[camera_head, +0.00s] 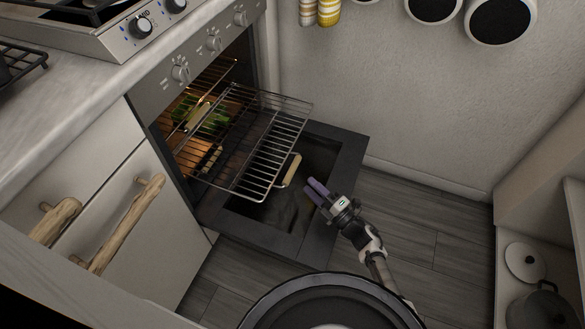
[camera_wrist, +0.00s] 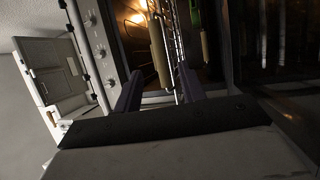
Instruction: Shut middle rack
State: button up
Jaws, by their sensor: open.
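The middle rack (camera_head: 262,148) is a wire shelf that sticks well out of the lit oven (camera_head: 190,112), above the lowered oven door (camera_head: 340,170). A pale wooden handle (camera_head: 291,170) is on the rack's front edge. My gripper (camera_head: 314,190) is just in front of the rack, close to this handle. In the wrist view, my gripper (camera_wrist: 160,88) has its two purple fingers apart, with the wooden handle (camera_wrist: 160,55) and rack wires ahead of and between them. I cannot tell whether a finger touches the rack.
Green food with a wooden-handled item (camera_head: 200,112) is inside the oven. Cabinet drawers with driftwood handles (camera_head: 125,222) stand to the left. A wall is behind the door. Dark floor (camera_head: 420,220) is clear to the right, up to a shelf with a pot (camera_head: 540,305).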

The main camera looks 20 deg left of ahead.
aim_at(293, 167)
jog(key=x, duration=0.9)
grip_shut()
